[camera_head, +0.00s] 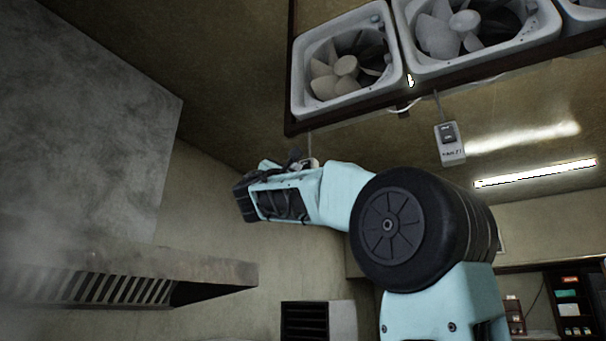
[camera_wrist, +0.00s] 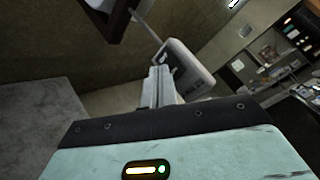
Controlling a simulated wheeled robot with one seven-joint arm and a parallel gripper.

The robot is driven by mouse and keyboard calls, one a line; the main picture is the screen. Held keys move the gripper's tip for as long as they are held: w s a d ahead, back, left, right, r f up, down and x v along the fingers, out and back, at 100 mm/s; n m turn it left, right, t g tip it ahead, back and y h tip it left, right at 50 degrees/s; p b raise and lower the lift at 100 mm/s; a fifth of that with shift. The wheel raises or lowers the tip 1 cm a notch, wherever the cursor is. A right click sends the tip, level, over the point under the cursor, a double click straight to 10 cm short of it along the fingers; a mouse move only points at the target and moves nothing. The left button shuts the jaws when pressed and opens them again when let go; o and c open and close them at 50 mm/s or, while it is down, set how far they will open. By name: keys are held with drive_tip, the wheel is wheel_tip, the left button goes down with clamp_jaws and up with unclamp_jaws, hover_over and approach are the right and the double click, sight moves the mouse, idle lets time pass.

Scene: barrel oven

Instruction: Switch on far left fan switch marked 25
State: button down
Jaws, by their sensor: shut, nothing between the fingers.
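A pale grey switch box (camera_wrist: 189,68) hangs on a thin rod in the wrist view, just right of my gripper (camera_wrist: 160,76). My gripper is shut and empty, its fingertips close beside the box's left side; I cannot tell whether they touch it. No number can be read on this box, and its rocker is hidden. In the head view a small pale part of the box (camera_head: 311,163) shows behind my arm, under the left fan (camera_head: 346,64). My fingers are mostly hidden there.
A second switch box (camera_head: 449,144) with a dark rocker hangs under the middle fan (camera_head: 468,25). A dark frame holds the fans. A metal hood (camera_head: 130,278) lies at lower left. Shelves (camera_head: 572,305) stand at far right. A lit tube lamp (camera_head: 535,173) is on the ceiling.

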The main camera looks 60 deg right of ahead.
drive_tip(key=shift+d, duration=0.1)
idle(0.3)
drive_tip(key=shift+d, duration=0.3)
drive_tip(key=shift+d+b, duration=0.35)
drive_tip(key=shift+b, duration=0.05)
idle(0.6)
drive_tip(key=shift+a+f, duration=0.1)
drive_tip(key=shift+a, duration=0.65)
drive_tip(key=shift+a, duration=0.1)
drive_tip(key=a, duration=0.3)
drive_tip(key=a+b, duration=0.1)
drive_tip(key=shift+s+a+r, duration=0.25)
drive_tip(key=shift+a+r, duration=0.15)
idle(0.4)
